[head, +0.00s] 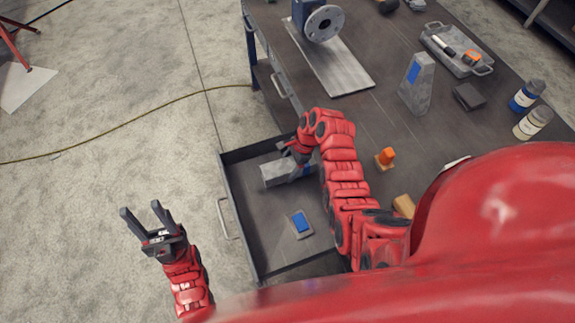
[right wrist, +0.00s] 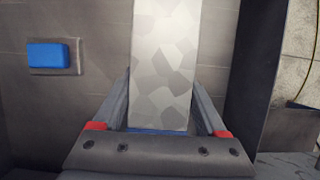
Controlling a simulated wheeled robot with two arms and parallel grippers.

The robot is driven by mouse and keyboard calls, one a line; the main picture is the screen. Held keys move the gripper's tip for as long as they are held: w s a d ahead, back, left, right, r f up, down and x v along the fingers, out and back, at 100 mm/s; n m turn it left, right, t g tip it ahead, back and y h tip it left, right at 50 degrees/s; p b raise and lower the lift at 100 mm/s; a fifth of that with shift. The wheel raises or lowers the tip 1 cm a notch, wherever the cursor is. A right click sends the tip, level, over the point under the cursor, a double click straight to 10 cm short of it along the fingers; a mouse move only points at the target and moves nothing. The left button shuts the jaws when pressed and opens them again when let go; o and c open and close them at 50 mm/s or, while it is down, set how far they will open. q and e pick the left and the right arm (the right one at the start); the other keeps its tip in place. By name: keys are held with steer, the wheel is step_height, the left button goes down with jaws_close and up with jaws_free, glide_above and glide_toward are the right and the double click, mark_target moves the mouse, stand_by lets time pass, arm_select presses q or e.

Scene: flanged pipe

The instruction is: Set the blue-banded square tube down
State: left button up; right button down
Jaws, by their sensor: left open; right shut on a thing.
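The blue-banded square tube (head: 277,174) is a grey, galvanized-looking bar lying roughly level within the open drawer's outline in the head view. My right gripper (head: 296,152) is shut on it. In the right wrist view the tube (right wrist: 165,60) runs away between the fingers, with a strip of its blue band (right wrist: 155,131) showing at the gripper. I cannot tell whether the tube touches the drawer floor. My left gripper (head: 141,210) is open and empty, off to the left over the concrete floor.
The open drawer (head: 262,247) holds a small blue-topped block (head: 301,223). Its floor is otherwise bare. On the workbench (head: 370,135) stand a grey blue-patched block (head: 417,84), an orange cone (head: 385,157), a tray (head: 455,50), bottles (head: 533,123) and a flanged pipe (head: 321,22).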

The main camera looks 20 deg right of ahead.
mark_target(288, 164)
steer(key=shift+w+d+f, duration=0.15)
steer(key=shift+w+d, duration=0.05)
steer(key=shift+w, duration=0.85)
steer(key=shift+w+d, duration=0.15)
steer(key=shift+w, duration=0.25)
steer(key=shift+f+p, duration=0.25)
steer(key=shift+p, duration=0.05)
steer(key=shift+f, duration=1.5)
jaws_free()
steer(key=shift+f, duration=0.1)
steer(key=shift+r, duration=0.2)
steer(key=shift+d+r, duration=0.2)
steer(key=shift+r, duration=0.2)
steer(key=b+v, duration=0.1)
steer(key=v, duration=1)
steer(key=shift+s+b, duration=0.1)
steer(key=shift+b, duration=0.25)
